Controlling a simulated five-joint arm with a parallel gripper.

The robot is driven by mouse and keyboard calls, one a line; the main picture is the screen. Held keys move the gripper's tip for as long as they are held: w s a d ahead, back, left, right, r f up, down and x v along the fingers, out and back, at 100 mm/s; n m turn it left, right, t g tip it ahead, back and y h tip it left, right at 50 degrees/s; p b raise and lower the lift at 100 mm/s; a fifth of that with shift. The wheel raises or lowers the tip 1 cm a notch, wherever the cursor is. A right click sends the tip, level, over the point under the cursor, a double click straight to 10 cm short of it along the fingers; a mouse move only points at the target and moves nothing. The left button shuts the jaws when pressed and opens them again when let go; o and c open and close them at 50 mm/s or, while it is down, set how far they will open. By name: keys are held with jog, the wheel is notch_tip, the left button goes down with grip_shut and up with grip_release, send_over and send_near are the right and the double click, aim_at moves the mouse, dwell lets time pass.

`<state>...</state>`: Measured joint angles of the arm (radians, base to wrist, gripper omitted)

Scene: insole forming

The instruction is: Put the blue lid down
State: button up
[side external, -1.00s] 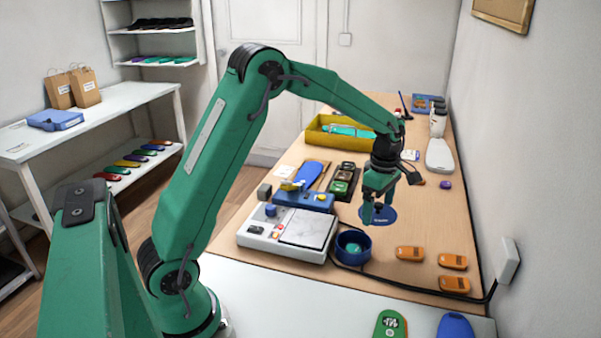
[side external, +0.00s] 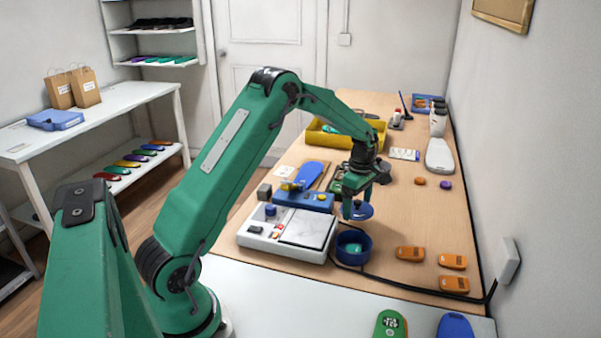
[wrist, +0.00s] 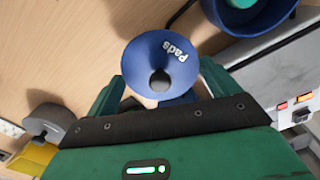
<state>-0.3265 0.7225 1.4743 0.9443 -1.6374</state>
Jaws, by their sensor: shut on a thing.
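The blue lid (side external: 357,211), a round disc with a dark knob, hangs from my gripper (side external: 358,203) in the side view, just behind and above the blue pot (side external: 353,258). In the wrist view, the lid (wrist: 175,52) shows its face with the word "Pads". The fingers of my gripper (wrist: 160,84) are shut on its knob. The pot (wrist: 262,20) shows partly at the top right of the wrist view, apart from the lid. The pot is open on top and a green thing (side external: 353,247) lies inside.
A white device with a pale plate (side external: 310,231) stands left of the pot. Orange pieces (side external: 410,253) lie to its right, near a black cable (side external: 400,279). A yellow tray (side external: 322,141) stands farther back. The wood tabletop right of my gripper is mostly clear.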

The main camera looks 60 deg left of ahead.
aim_at(357, 209)
jog(key=shift+a+f, duration=0.1)
jog(key=shift+f, duration=0.05)
jog(key=shift+f, duration=1.9)
jog(key=shift+f, duration=0.1)
jog(key=o, duration=0.7)
jog(key=shift+o, duration=0.2)
notch_tip(357, 209, up, 11)
jog(key=shift+r, duration=0.65)
